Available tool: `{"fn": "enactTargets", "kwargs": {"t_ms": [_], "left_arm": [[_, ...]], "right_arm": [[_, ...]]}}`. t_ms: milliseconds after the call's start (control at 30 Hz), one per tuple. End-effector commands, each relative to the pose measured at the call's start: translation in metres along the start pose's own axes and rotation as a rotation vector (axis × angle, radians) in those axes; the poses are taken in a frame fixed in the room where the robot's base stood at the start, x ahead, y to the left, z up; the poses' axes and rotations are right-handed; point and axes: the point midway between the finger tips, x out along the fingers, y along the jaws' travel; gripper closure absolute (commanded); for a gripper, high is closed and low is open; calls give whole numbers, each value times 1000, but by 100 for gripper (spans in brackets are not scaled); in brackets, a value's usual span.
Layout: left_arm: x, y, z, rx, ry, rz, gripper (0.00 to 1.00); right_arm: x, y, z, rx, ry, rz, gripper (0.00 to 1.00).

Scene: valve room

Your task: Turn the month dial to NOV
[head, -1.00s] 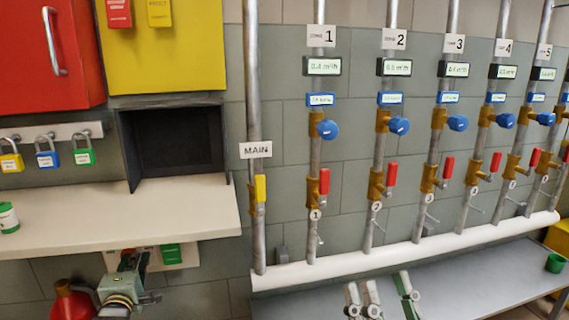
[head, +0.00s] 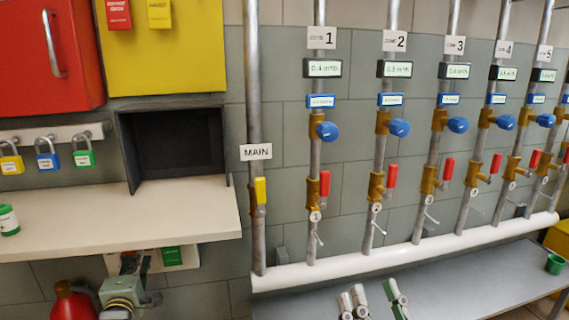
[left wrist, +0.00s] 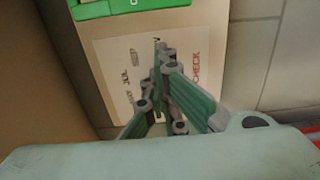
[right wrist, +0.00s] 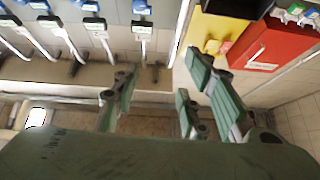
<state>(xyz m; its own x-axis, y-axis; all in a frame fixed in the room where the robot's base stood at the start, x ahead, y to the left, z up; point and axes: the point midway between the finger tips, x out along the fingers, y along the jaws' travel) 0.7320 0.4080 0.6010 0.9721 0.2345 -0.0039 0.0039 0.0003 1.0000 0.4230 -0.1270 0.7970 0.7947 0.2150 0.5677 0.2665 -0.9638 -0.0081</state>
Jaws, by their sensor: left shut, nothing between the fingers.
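The month dial's white card (left wrist: 118,75) is in the left wrist view, with small printed month words such as JUL and the red word CHECK. The dial's knob is hidden behind my left gripper (left wrist: 161,55), whose fingers are shut and empty over the card. I cannot tell whether the fingertips touch the dial or which month it points to. In the head view, my left gripper (head: 138,265) is under the white shelf, in front of the card (head: 187,258). My right gripper (right wrist: 158,88) is open and empty; in the head view it (head: 368,298) is over the grey bench.
The white shelf (head: 110,225) overhangs my left gripper. A red container (head: 70,303) stands left of that arm. Pipes with blue knobs (head: 327,131) and red levers (head: 325,183) line the wall. The grey bench (head: 460,280) is at the lower right, with a green cup (head: 554,264).

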Motion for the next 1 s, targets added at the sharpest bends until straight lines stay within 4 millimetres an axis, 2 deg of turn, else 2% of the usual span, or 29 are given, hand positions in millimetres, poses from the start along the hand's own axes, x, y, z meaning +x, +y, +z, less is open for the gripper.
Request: {"fn": "enactTargets", "kwargs": {"t_ms": [33,67,1000], "left_arm": [[2,10,-4,2,6,19,100],[2,10,-4,2,6,19,100],[1,-4,0,0,0,5,100]], "right_arm": [[1,0,1,-1,-8,0,60],[1,0,2,-1,-12,0,60],[0,4,28,-9,-147,7,60]]}}
